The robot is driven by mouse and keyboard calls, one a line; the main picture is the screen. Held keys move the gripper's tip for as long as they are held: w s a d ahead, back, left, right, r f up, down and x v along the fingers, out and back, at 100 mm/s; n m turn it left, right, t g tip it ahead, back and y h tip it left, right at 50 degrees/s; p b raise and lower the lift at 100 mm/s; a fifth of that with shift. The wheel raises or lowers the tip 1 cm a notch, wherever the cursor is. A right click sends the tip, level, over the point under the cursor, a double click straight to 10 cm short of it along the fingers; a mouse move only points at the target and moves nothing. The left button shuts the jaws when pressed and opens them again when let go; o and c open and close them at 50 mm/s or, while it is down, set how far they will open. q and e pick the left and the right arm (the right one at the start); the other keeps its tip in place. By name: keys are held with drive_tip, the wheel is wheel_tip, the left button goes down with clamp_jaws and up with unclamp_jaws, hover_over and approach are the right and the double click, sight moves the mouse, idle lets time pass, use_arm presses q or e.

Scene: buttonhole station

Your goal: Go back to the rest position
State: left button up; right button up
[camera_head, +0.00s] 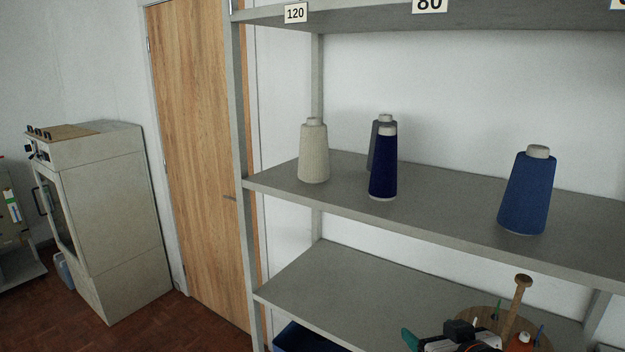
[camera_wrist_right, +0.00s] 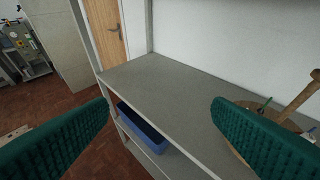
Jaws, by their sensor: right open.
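My right gripper (camera_head: 412,341) shows at the bottom edge of the head view, in front of the lower shelf, with a teal fingertip in sight. In the right wrist view its two teal fingers (camera_wrist_right: 160,102) stand wide apart with nothing between them. The bare grey shelf board (camera_wrist_right: 175,90) lies beyond them. The right finger overlaps part of a round wooden stand in that view. My left gripper is in neither view.
A grey shelf rack (camera_head: 420,215) carries several thread cones, including a cream one (camera_head: 313,155) and a blue one (camera_head: 527,192). The round wooden stand (camera_head: 490,316) with a peg is close to my right gripper. A blue bin (camera_wrist_right: 142,128) sits lower. Floor at left is open.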

drive_tip(key=s+f+g+h, duration=0.2)
drive_tip(key=s+f+g, duration=0.7)
drive_tip(key=s+f, duration=1.4)
drive_tip(key=s+f+g+b, duration=0.1)
drive_tip(key=s+f+b, duration=0.15)
drive_tip(key=f, duration=1.25)
drive_tip(key=s+f+b, duration=0.2)
drive_tip(key=f+b, duration=0.1)
drive_tip(key=f, duration=1.2)
drive_tip(key=s+d+f+b, duration=0.1)
drive_tip(key=s+f+b, duration=0.1)
drive_tip(key=s+f, duration=0.6)
drive_tip(key=s+d+f+g+b, duration=0.1)
drive_tip(key=s+f+b, duration=0.1)
drive_tip(key=s+f, duration=0.6)
wheel_tip(320, 180, down, 4)
drive_tip(key=shift+d+f+g, duration=0.25)
drive_tip(key=shift+d+g, duration=0.05)
